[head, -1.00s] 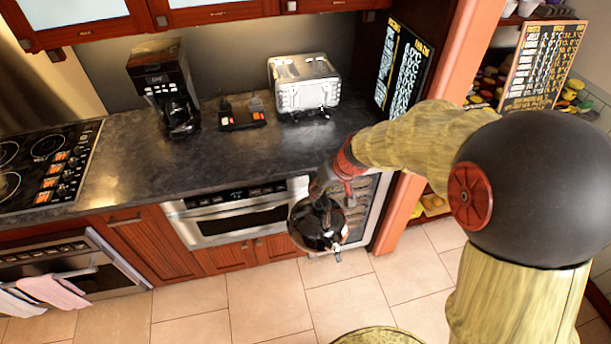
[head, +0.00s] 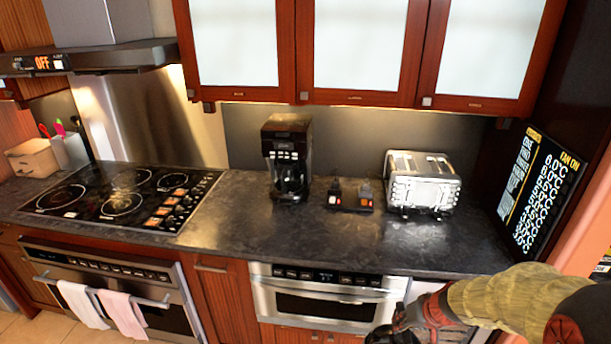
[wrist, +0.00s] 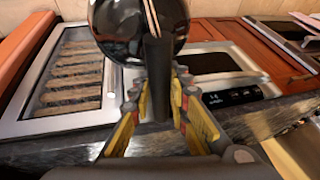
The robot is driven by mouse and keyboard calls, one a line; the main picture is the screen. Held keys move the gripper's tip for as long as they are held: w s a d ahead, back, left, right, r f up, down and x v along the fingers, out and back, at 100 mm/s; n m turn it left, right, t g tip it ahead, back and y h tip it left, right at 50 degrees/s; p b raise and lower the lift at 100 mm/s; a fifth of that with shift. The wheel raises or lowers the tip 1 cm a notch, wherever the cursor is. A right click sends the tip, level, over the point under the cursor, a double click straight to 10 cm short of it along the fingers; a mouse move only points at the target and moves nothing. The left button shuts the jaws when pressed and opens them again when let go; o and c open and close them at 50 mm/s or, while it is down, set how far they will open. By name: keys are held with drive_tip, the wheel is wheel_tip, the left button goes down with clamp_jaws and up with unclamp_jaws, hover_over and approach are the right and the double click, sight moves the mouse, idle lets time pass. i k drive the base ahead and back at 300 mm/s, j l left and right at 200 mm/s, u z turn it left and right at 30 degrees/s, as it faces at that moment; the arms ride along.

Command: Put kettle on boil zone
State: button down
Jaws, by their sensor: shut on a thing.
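The glossy black kettle (wrist: 140,28) fills the top middle of the wrist view. My gripper (wrist: 157,95) is shut on its dark handle (wrist: 156,75), with yellow-padded fingers on both sides. In the head view my gripper (head: 392,332) is at the bottom edge, in front of the counter and right of the built-in oven; the kettle is mostly or wholly out of that view. The black glass cooktop (head: 150,178) is on the left counter, with several ringed zones, all bare. Orange labels run along its right side; I cannot read which zone is for boiling.
A coffee maker (head: 287,155), two small dark items (head: 350,195) and a silver toaster (head: 422,182) stand along the back of the dark counter (head: 290,235). The counter between cooktop and coffee maker is clear. A range hood (head: 90,57) hangs above the cooktop.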

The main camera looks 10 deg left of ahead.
sight(127, 178)
drive_tip(key=j, duration=0.85)
drive_tip(key=j+z, duration=0.1)
drive_tip(key=j, duration=1.65)
drive_tip(key=j+z, duration=0.1)
drive_tip(key=j, duration=0.8)
drive_tip(key=k+j, duration=0.15)
drive_tip(key=j, duration=1.6)
drive_tip(key=k+j+z, duration=0.1)
drive_tip(key=j, duration=0.75)
drive_tip(key=k+j, duration=0.1)
drive_tip(key=j, duration=0.75)
drive_tip(key=z, duration=0.05)
